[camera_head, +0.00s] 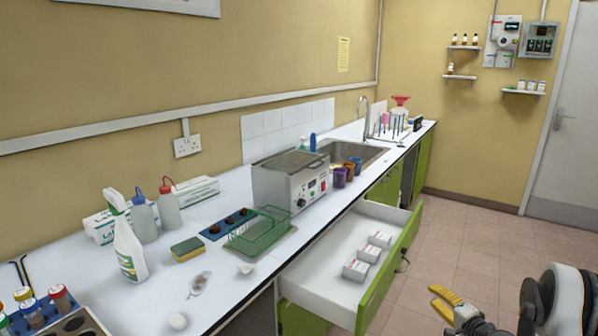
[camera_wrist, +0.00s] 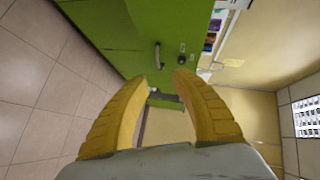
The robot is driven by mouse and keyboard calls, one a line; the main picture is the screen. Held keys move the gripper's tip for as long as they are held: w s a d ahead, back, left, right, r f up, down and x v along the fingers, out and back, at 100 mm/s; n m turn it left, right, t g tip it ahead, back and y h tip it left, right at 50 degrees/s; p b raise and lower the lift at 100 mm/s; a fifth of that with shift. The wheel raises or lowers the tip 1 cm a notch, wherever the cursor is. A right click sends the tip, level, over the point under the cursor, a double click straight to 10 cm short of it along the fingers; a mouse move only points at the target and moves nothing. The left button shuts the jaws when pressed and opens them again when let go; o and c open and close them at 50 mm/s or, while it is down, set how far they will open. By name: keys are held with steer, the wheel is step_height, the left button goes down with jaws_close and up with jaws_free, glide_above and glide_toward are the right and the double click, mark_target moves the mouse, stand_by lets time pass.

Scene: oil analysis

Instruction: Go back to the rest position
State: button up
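My gripper (camera_head: 437,297) has yellow fingers and shows at the bottom right of the head view, to the right of the open drawer and over the tiled floor. In the wrist view the two fingers of my gripper (camera_wrist: 161,78) stand apart with nothing between them, so it is open and empty. Beyond the fingers, the wrist view shows a green cabinet front (camera_wrist: 118,22) with a handle (camera_wrist: 157,56).
An open drawer (camera_head: 325,285) with small white boxes (camera_head: 356,270) juts from the counter (camera_head: 225,290). A metal water bath (camera_head: 285,183), green rack (camera_head: 258,232) and bottles (camera_head: 130,250) stand on the counter. The tiled floor (camera_head: 480,240) is clear toward the door (camera_head: 570,120).

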steer(key=s+a+r+n+g, duration=0.2)
steer(key=s+a+r+n, duration=0.15)
steer(key=a+r, duration=0.5)
steer(key=s+a+r+n+g, duration=0.3)
steer(key=s+a+r, duration=0.1)
steer(key=a+r, duration=0.5)
steer(key=s+a+r+n+g+h, duration=0.1)
steer(key=s+a+r+n, duration=0.15)
steer(key=s, duration=0.45)
steer(key=s+a+r+n+g, duration=0.1)
steer(key=s+a+r, duration=0.2)
steer(key=s, duration=0.5)
steer(key=s+f+n+h, duration=0.1)
steer(key=s+n+h, duration=0.1)
steer(key=s, duration=1.2)
steer(key=shift+s+a+f+n+g, duration=0.15)
steer(key=shift+s+a+n+g, duration=0.25)
steer(key=shift+a+n, duration=0.1)
steer(key=shift+w, duration=0.1)
